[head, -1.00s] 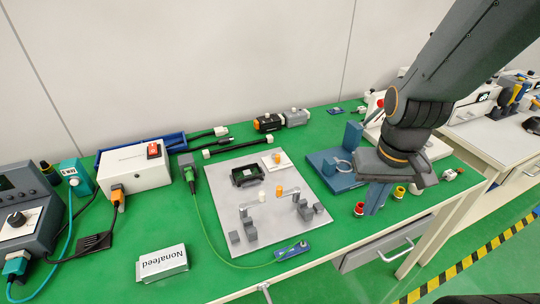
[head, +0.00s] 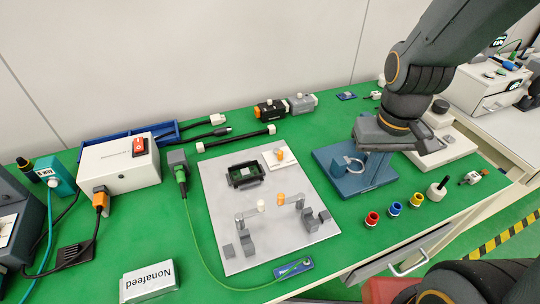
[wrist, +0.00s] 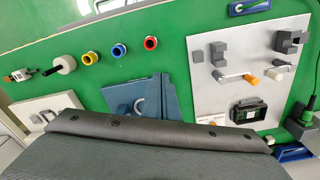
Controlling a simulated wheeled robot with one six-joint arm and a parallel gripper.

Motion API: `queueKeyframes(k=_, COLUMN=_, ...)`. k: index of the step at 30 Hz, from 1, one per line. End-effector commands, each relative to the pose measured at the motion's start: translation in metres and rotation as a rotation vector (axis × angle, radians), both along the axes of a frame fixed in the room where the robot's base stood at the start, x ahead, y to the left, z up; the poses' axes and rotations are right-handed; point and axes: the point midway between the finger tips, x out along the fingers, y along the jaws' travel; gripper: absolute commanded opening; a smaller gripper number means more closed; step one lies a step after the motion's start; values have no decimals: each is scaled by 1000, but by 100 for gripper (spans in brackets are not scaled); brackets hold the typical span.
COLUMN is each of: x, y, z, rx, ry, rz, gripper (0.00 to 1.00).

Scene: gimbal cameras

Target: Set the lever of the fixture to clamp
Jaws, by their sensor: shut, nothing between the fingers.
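In the head view a pale grey fixture plate (head: 215,180) lies mid-bench. Near its front are two grey levers, one with a white knob (head: 261,204) and one with an orange knob (head: 280,199). A black frame (head: 244,174) lies behind them. A small white plate with an orange piece (head: 280,154) sits at the back right corner. The grey plate also shows in the wrist view (wrist: 215,20). My gripper (head: 372,182) is shut and empty, pointing down over the blue stand, right of the fixture. Its blue-grey fingers show in the wrist view (wrist: 156,80); I cannot tell whether they touch the stand.
A blue stand with a white ring (head: 335,165) is beside my gripper. Red (head: 372,218), blue (head: 395,208) and yellow (head: 417,199) cups stand in front. A green cable (head: 205,235) runs along the plate's left. A white box (head: 120,165) stands further left.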

Motion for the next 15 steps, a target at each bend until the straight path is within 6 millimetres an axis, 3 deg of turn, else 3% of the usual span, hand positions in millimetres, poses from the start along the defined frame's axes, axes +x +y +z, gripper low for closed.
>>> queueKeyframes(k=8, x=-3, y=54, z=-21, rx=-184, ry=189, rz=577, gripper=0)
queueKeyframes(k=15, x=7, y=106, z=-34, rx=-461, ry=339, rz=1154, gripper=0)
